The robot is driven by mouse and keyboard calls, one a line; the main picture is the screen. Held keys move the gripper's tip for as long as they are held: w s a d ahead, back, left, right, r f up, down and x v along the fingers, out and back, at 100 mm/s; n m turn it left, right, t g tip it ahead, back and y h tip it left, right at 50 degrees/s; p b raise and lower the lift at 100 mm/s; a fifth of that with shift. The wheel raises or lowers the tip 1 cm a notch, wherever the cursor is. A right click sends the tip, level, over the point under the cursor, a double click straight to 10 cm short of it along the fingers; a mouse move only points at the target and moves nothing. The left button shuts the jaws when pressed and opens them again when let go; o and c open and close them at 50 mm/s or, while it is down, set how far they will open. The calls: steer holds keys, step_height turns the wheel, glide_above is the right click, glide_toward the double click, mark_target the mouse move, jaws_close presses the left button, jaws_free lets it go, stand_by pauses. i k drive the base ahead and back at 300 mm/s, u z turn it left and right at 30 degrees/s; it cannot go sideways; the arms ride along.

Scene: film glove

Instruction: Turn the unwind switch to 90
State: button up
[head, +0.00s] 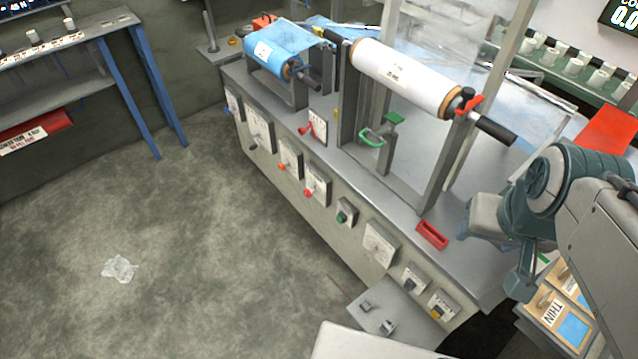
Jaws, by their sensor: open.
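The machine's slanted front carries a row of switches and dial plates. They include a red-handled switch (308,128) on the upper face, another red-handled one (311,193) lower down, an orange knob (282,167), a green knob (342,217), a dark knob (409,284) and a yellow knob (436,312). Their labels are too small to read, so I cannot tell which is the unwind switch or its angle. My gripper (491,258) is at the right, open, over the machine's near right end, apart from the switches. Its fingers are partly hidden by my wrist.
A white film roll (407,77) and a blue roll (281,48) sit on the machine top. A red tray (432,235) lies near its front edge. A small grey shelf (376,316) juts out below. Crumpled film (119,269) lies on open floor at left.

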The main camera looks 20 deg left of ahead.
mark_target(307, 193)
steer(key=u, duration=0.3)
steer(key=k, duration=0.4)
steer(key=u, duration=1.5)
steer(key=i, duration=0.85)
steer(key=z, duration=1)
steer(key=i, duration=0.65)
steer(key=z, duration=0.65)
